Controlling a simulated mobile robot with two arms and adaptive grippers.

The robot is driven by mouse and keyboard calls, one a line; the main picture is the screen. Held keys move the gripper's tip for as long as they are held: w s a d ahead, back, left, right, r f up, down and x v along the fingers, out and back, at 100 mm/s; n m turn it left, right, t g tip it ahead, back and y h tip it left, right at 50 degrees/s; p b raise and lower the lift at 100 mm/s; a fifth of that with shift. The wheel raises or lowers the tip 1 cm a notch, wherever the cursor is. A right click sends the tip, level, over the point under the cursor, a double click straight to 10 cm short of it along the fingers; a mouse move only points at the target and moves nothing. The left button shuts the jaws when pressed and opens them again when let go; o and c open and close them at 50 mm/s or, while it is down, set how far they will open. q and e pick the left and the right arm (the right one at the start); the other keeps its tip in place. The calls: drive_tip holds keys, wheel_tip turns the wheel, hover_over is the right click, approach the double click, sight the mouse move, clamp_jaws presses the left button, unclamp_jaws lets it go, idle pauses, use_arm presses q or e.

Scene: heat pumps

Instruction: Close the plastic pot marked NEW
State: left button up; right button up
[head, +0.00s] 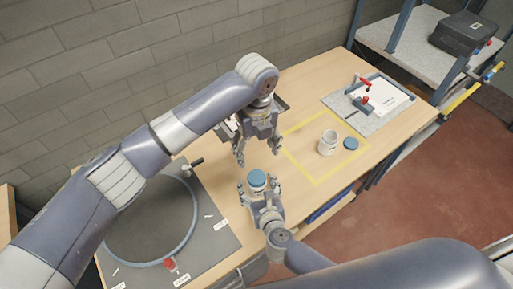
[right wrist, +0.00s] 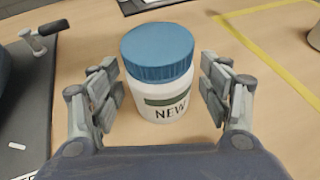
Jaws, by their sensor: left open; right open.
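The white pot marked NEW (right wrist: 165,104) stands upright on the table in the right wrist view, with a blue lid (right wrist: 158,50) on its mouth. I cannot tell whether the lid is screwed tight. The lid also shows in the head view (head: 257,178). My right gripper (right wrist: 160,84) is open, with one finger on each side of the pot and visible gaps between. My left gripper (head: 258,157) is open and empty, pointing down just behind and above the pot in the head view.
A grey mat (head: 225,240) with a large ring and a handle lies left. A clamp board (head: 385,118) lies at the far right.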

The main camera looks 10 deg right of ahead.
drive_tip(key=v, duration=1)
drive_tip(key=shift+s+r, duration=0.1)
drive_tip(key=shift+s, duration=0.2)
